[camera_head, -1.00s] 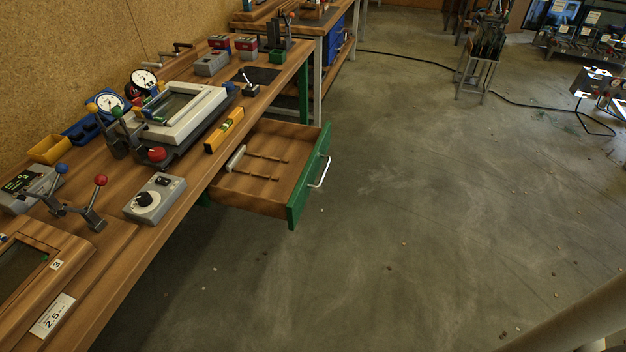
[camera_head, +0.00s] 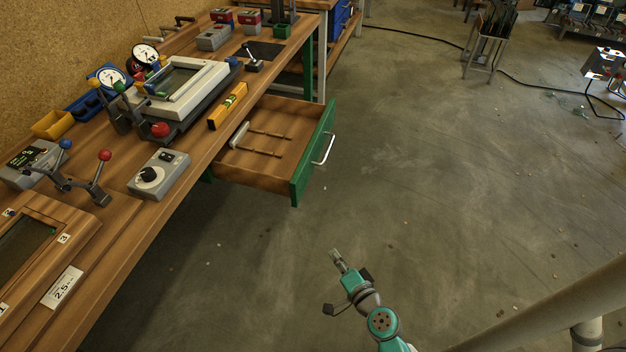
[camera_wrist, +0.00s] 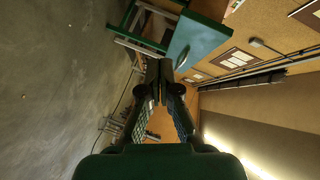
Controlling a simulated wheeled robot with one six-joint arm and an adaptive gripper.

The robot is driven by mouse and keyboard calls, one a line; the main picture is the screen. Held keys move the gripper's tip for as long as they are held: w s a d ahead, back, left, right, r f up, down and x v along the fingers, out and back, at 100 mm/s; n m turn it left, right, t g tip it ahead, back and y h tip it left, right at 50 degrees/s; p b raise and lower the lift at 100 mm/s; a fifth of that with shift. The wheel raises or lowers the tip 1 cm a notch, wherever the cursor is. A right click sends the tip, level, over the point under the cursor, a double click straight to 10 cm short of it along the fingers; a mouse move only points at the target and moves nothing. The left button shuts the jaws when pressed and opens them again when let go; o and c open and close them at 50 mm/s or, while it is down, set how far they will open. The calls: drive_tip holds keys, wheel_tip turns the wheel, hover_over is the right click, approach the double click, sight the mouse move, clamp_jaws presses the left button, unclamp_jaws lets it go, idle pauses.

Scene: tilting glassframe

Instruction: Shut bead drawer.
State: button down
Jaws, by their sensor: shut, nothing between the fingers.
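The drawer (camera_head: 262,172) is pulled out from under the workbench. It has a wooden tray with a few thin sticks and a pale piece inside. Its green front (camera_head: 312,157) faces right and carries a pale metal bar handle (camera_head: 325,149). My gripper (camera_head: 336,255) is below and right of the drawer in the head view, apart from it, above the floor. In the wrist view my gripper's fingers (camera_wrist: 159,72) are closed together with nothing between them.
The workbench (camera_head: 190,195) runs along the left, with a yellow level (camera_head: 228,105), a grey control box (camera_head: 159,174), levers and gauges on top. The concrete floor (camera_head: 430,180) right of the drawer is clear. A black cable and a small stand are farther back.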

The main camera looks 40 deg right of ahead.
drive_tip(key=w+d+r+m+t, duration=0.3)
drive_tip(key=w+d+r+m, duration=0.15)
drive_tip(key=w+d, duration=0.6)
approach(307, 172)
drive_tip(key=w+d, duration=0.3)
drive_tip(key=d, duration=0.1)
drive_tip(key=shift+w+a+n, duration=0.25)
drive_tip(key=shift+w+a, duration=0.8)
drive_tip(key=shift+w, duration=0.05)
drive_tip(key=shift+w+a, duration=0.4)
drive_tip(key=shift+w, duration=0.2)
